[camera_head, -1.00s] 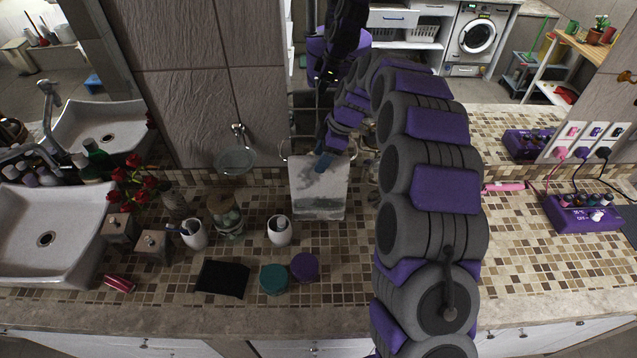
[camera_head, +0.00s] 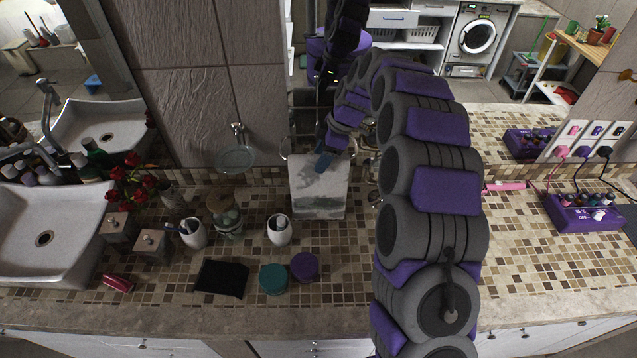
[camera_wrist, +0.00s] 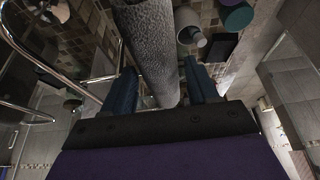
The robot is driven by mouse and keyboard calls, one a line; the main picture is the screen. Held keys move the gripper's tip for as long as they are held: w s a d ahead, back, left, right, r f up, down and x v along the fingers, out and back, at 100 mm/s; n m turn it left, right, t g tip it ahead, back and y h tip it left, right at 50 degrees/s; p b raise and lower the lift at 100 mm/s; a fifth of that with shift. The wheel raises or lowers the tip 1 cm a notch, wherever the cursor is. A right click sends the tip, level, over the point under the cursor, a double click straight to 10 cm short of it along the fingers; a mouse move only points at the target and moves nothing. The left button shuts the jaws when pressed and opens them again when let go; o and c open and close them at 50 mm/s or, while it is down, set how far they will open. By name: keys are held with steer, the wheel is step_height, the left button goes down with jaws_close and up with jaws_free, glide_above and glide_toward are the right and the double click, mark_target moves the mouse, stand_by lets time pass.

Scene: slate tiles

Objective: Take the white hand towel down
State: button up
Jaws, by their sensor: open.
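The white hand towel (camera_head: 318,198), with a grey patterned lower part, hangs from a metal holder near the mirror, above the tiled counter. In the wrist view the towel (camera_wrist: 152,45) is seen nearly edge-on as a grey textured strip. My gripper (camera_head: 323,160) is at the towel's upper part; one blue finger shows in front of it, and the rest is hidden by the towel and my arm. In the wrist view my gripper (camera_wrist: 162,82) is open, with one blue finger on each side of the towel. Small gaps seem to show beside it.
A white cup (camera_head: 279,231), a glass jar (camera_head: 226,216), a teal jar (camera_head: 273,279), a purple jar (camera_head: 305,267) and a black cloth (camera_head: 222,279) are on the counter left of my arm. A curved metal rail (camera_wrist: 50,65) runs left of the gripper.

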steer(key=shift+c, duration=0.3)
jaws_close()
stand_by(0.5)
